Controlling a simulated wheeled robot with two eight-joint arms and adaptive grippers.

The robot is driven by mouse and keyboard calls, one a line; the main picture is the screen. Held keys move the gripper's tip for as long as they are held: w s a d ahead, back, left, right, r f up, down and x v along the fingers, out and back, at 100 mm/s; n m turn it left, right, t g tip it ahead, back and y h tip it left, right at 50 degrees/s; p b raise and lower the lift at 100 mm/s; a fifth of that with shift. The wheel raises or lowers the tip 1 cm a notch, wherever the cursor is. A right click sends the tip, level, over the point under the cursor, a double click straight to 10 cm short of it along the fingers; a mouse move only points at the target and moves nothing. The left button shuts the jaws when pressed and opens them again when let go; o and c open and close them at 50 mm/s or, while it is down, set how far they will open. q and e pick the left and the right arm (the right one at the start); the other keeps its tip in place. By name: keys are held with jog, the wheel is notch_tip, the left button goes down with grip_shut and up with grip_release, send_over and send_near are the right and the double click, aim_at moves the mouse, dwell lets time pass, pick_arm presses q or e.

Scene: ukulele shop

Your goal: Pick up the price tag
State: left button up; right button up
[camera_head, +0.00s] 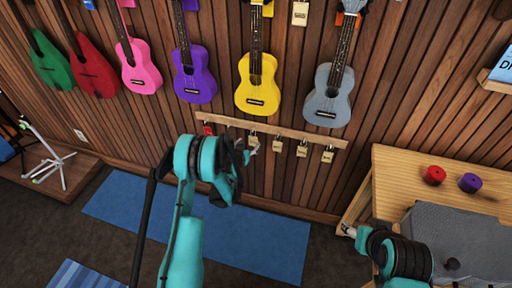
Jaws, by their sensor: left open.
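Several small cream price tags hang in a row from a wooden rail (222,119) on the slatted wall. One price tag (254,138) hangs right at my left gripper (249,150). Other tags hang to its right: one price tag (278,145), another price tag (302,149) and a last price tag (327,156). My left gripper is open at the rail, its fingers partly hidden by its wrist. I cannot tell whether it touches the tag. My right gripper (349,230) is low at the right, beside the wooden table, and its fingers are too small to read.
Ukuleles hang above the rail, including a yellow ukulele (257,88) and a grey ukulele (327,100). A wooden table (400,170) at the right holds a red roll (435,175), a purple roll (470,183) and a grey block (460,235). A blue mat (265,240) lies below.

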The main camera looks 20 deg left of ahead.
aim_at(253, 138)
pick_arm(q)
jog(key=b+x, duration=0.3)
jog(key=x, duration=0.4)
jog(key=shift+w+d+f, duration=0.1)
jog(key=shift+f, duration=0.1)
jog(key=shift+w, duration=0.4)
jog(key=shift+c, duration=0.3)
jog(key=c, duration=0.8)
